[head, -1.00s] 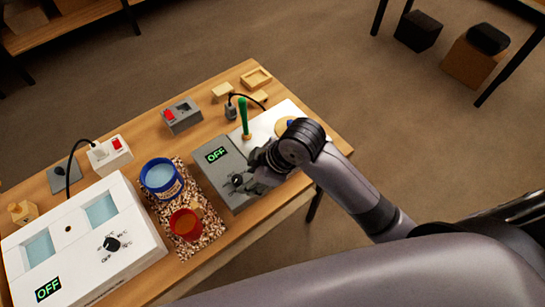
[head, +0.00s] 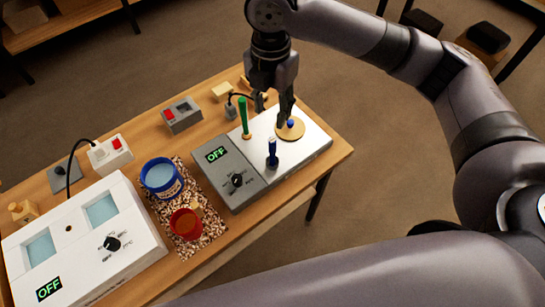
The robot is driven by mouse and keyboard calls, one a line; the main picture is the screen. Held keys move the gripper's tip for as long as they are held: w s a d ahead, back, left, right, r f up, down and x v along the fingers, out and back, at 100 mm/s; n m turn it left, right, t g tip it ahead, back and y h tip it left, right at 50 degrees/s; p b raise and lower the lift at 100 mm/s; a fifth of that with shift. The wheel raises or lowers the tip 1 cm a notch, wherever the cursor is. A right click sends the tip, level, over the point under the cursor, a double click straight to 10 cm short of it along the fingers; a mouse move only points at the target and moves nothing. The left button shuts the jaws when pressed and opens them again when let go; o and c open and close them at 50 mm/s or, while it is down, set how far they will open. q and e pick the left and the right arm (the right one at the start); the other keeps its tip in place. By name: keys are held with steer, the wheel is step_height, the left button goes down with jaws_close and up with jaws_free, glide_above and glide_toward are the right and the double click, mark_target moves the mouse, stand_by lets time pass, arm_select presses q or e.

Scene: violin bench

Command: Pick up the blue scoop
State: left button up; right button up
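A dark blue upright handle (head: 272,148) stands on the white top of the grey heating unit (head: 310,143); it looks like the blue scoop, but its lower end is too small to make out. A second small blue piece (head: 290,124) sits on a round wooden disc (head: 297,133) at the back of the same top. My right gripper (head: 273,106) points down above the back of the unit, fingers apart, nothing visible between them. Its right finger is close to the disc and overlaps it in the picture; contact cannot be told. My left gripper is not in view.
A green stick (head: 243,117) stands upright left of the gripper. A blue tub (head: 161,179) and a red cup (head: 186,224) stand on a speckled mat (head: 212,230). A white heater box (head: 130,255) fills the front left. Both displays read OFF.

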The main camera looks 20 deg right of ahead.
mark_target(272, 140)
step_height(272, 140, down, 12)
steer(key=shift+r+p, duration=0.25)
steer(key=shift+p, duration=0.65)
step_height(272, 140, down, 4)
steer(key=shift+d+f+p, duration=0.1)
steer(key=shift+d+p, duration=0.05)
steer(key=shift+p, duration=0.65)
steer(key=shift+f, duration=0.6)
steer(key=shift+c, duration=0.4)
jaws_close()
